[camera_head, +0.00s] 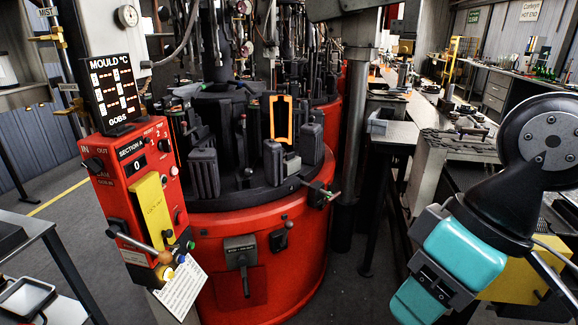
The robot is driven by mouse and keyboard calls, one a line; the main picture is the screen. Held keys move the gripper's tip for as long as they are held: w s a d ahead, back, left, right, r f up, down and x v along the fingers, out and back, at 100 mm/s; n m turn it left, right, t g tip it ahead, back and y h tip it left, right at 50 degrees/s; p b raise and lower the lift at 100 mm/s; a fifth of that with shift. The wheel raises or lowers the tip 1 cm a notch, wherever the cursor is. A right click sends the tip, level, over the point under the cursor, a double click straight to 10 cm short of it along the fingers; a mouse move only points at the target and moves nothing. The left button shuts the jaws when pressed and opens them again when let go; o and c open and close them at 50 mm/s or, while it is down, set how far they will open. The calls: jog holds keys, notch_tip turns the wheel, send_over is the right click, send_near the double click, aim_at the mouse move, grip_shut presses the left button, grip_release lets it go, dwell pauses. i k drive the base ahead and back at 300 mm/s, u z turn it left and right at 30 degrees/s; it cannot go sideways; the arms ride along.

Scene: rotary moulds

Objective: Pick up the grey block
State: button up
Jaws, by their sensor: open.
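A small light grey block (291,165) sits low among the dark moulds on the black round table of the red machine (258,262), just below an orange frame (281,119). I take it for the grey block, though it is small in view. My gripper (437,279), with teal jaws, is at the lower right, in front of and well to the right of the machine. Its jaws are apart, with nothing seen between them. It is not touching the block.
Dark ribbed moulds (204,173) stand close around the block. A red control box (135,190) with a display is at the left. A grey post (352,130) rises right of the machine, beside a workbench (455,140). Some floor shows between the machine and my arm.

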aim_at(291, 164)
jog(key=u, duration=0.15)
jog(key=i, duration=1.1)
jog(key=u, duration=0.35)
jog(key=i, duration=0.95)
jog(key=u, duration=0.15)
